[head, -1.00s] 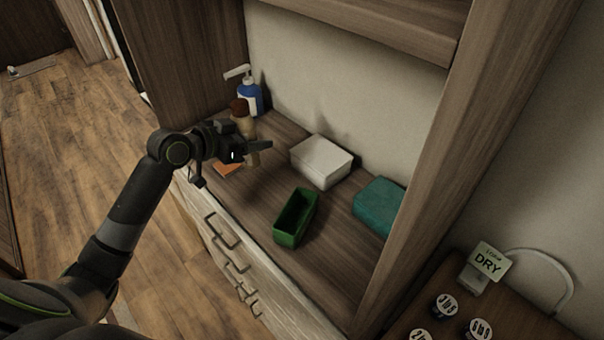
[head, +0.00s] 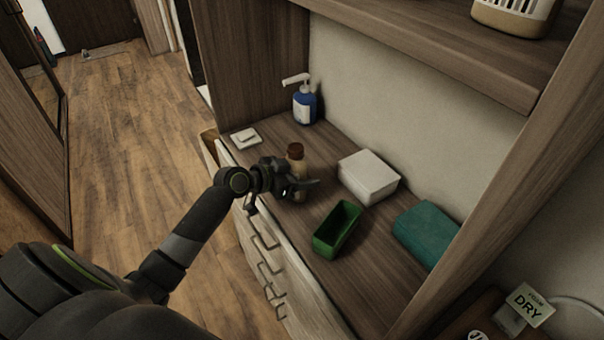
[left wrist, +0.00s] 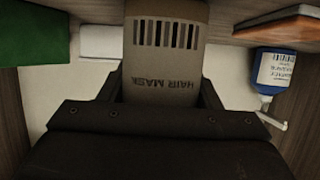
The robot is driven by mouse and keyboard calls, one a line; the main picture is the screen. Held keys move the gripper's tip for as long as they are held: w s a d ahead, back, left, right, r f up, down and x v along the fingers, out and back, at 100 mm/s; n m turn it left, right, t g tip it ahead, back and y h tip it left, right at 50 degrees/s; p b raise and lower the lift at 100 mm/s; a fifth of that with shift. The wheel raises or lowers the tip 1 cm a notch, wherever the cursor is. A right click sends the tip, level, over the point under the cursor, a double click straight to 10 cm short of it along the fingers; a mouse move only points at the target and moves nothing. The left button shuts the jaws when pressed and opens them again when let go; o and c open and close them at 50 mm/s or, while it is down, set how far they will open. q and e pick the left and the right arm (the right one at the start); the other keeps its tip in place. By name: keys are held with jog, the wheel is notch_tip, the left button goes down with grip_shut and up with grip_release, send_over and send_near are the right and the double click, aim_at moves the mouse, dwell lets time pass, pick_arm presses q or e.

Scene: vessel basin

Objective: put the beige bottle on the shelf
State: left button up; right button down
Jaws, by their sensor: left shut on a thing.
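The beige bottle (head: 298,168) with a brown cap stands upright above the counter, near its front edge in the head view. I cannot tell whether its base touches the counter. My left gripper (head: 302,188) is shut on its body from the front. The upper shelf (head: 430,62) runs along the wall at the top right of the head view, above the bottle's height. My right gripper is not in view.
On the counter are a blue pump bottle (head: 305,106), a small white dish (head: 245,138), a white box (head: 368,177), an open green bin (head: 337,230) and a teal block (head: 427,234). A beige basket (head: 516,15) stands on the upper shelf, with bare shelf left of it.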

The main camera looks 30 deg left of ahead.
pick_arm(q)
jog(key=o, duration=1.1)
jog(key=shift+f, duration=0.1)
jog(key=shift+b+v, duration=0.9)
jog(key=shift+v, duration=5.15)
jog(key=shift+d, duration=0.1)
